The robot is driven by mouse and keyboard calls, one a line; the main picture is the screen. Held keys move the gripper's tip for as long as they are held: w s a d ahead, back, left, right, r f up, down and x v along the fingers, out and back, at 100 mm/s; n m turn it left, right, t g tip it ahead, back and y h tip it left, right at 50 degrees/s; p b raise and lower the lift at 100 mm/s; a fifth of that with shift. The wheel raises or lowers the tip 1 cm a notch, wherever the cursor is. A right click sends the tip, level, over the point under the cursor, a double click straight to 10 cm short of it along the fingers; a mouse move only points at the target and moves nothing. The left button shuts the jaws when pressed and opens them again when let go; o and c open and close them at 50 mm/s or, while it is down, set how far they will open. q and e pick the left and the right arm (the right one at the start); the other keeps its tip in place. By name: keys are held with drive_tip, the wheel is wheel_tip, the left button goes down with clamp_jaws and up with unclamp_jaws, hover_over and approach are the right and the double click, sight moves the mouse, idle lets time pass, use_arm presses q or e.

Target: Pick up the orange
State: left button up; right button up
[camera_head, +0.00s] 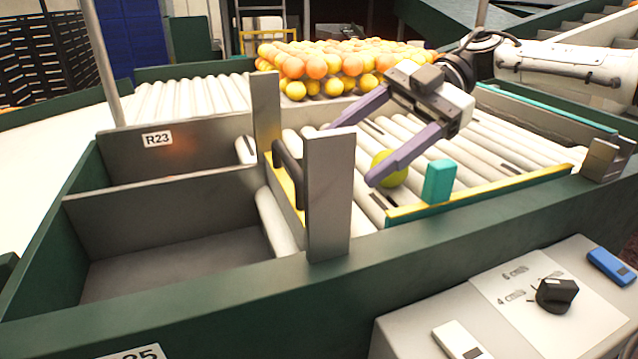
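A single yellow-green fruit (386,159) rests on the white roller conveyor (502,150). My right gripper (353,154) comes in from the right with its two purple fingers spread wide apart. The nearer finger crosses in front of the fruit and hides part of it. The farther finger is well clear of it, up and to the left. I cannot tell whether the nearer finger touches the fruit. A large pile of orange and yellow fruit (340,64) lies at the back of the conveyor. My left gripper is not in view.
Two empty grey bins (165,255) stand at the left, one labelled R23. Upright metal posts (330,195) and a black bar stand between bins and rollers. A teal block (439,181) sits on the yellow-edged near rail. A control box (520,310) with a knob is at front right.

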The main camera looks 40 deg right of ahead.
sight(333, 166)
drive_tip(key=x, duration=0.5)
drive_tip(key=shift+s+a+f, duration=0.15)
drive_tip(key=shift+f, duration=0.05)
drive_tip(key=c, duration=1.2)
drive_tip(key=shift+r, duration=0.15)
